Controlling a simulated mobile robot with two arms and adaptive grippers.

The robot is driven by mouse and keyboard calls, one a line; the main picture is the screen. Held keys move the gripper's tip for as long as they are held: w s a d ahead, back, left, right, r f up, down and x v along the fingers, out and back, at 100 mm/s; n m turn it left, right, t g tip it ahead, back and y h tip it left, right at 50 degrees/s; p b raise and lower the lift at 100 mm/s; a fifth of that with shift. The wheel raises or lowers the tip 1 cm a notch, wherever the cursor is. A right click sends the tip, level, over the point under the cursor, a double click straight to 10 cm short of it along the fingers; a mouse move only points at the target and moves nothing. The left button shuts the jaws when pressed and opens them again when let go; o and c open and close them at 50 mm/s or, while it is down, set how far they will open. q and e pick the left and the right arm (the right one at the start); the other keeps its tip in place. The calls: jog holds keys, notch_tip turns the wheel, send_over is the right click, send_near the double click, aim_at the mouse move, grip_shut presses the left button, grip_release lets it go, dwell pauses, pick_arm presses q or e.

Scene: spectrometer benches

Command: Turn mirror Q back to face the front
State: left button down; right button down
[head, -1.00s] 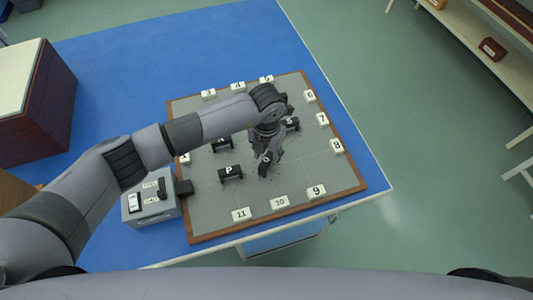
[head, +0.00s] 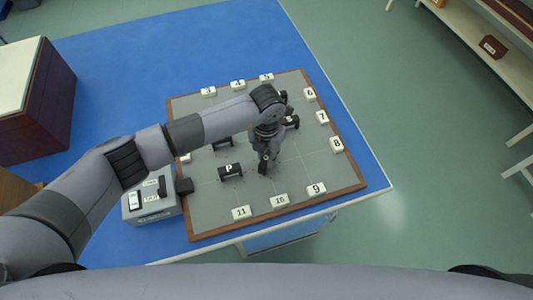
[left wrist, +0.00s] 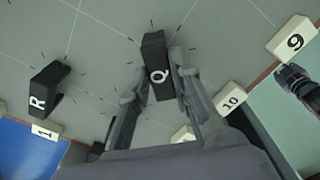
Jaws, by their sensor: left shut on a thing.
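Mirror Q is a black block with a white letter Q on its top. In the left wrist view, mirror Q (left wrist: 157,66) stands on the grey board between the fingers of my left gripper (left wrist: 160,85). The left gripper is shut on it, with a finger along each side. In the head view, my left gripper (head: 264,162) points down at the board and its fingers and wrist hide most of mirror Q.
Another black lettered block (head: 230,171), reading R in the left wrist view (left wrist: 45,88), stands to the left. Numbered white tiles, such as tile 10 (head: 280,200), ring the board (head: 330,180). A grey switch box (head: 152,200) is at left. A dark jointed part, perhaps my right gripper (left wrist: 296,84), shows beyond the board.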

aim_at(267, 157)
dwell(0.3)
pick_arm(q)
jog(key=shift+f+m+b, duration=0.2)
jog(key=shift+m+b, duration=0.5)
jog(key=shift+b, duration=0.45)
jog(key=m+b, duration=0.6)
jog(key=b, duration=0.2)
jog(key=shift+r+m+b, duration=0.15)
jog(key=shift+m+b, duration=0.65)
jog(key=shift+b, duration=0.25)
jog(key=c, duration=1.4)
grip_release()
jog(key=shift+c, duration=0.2)
notch_tip(267, 157, up, 12)
